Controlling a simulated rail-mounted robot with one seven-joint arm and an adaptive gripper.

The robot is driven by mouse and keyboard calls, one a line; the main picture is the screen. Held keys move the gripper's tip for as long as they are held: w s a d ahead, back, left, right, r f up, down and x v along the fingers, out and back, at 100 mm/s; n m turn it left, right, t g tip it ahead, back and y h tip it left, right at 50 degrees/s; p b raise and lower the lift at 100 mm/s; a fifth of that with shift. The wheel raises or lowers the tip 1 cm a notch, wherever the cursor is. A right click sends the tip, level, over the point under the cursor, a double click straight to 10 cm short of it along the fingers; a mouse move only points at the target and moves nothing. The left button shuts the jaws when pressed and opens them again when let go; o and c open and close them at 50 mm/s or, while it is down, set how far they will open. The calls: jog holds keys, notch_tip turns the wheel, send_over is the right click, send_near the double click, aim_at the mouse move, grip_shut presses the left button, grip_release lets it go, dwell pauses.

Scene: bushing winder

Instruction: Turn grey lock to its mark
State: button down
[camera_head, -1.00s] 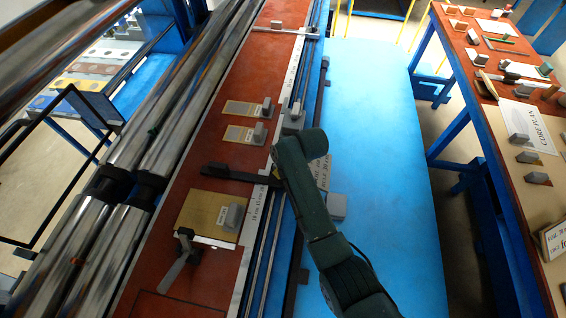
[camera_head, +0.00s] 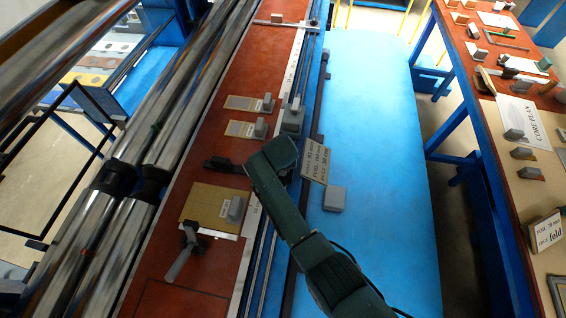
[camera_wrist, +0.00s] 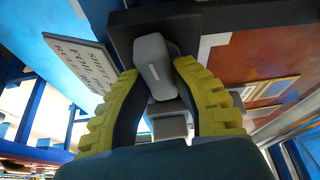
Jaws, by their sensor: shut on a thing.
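The grey lock (camera_wrist: 153,62), a rounded grey lever, shows in the wrist view between the fingers. My gripper (camera_wrist: 158,72) is shut on it, one ridged yellow finger on each side. A smaller grey block (camera_wrist: 169,126) shows below the lever, between the fingers. A black bar (camera_wrist: 215,22) lies directly behind the lock. In the head view my arm's end hides the fingers and the lock, over the right end of the black bar (camera_head: 222,165). I cannot make out the lock's mark.
A lettered sign (camera_head: 315,162) stands just right of my arm's end; it also shows in the wrist view (camera_wrist: 80,62). A grey rail block (camera_head: 291,120) sits above my arm's end. Red winding board (camera_head: 215,150) lies left, with metal rollers beyond. Blue surface (camera_head: 380,150) right is mostly clear.

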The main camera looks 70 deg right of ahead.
jog(key=shift+a+f+m+g, duration=0.15)
jog(key=shift+f+m+g, duration=0.15)
jog(key=shift+m, duration=0.5)
jog(key=shift+s, duration=0.1)
jog(key=c, duration=0.8)
grip_release()
jog(key=shift+r, duration=0.15)
jog(key=shift+c, duration=0.2)
jog(key=shift+r, duration=0.15)
jog(key=v, duration=1.1)
jog(key=shift+r, duration=0.35)
jog(key=shift+a, duration=0.15)
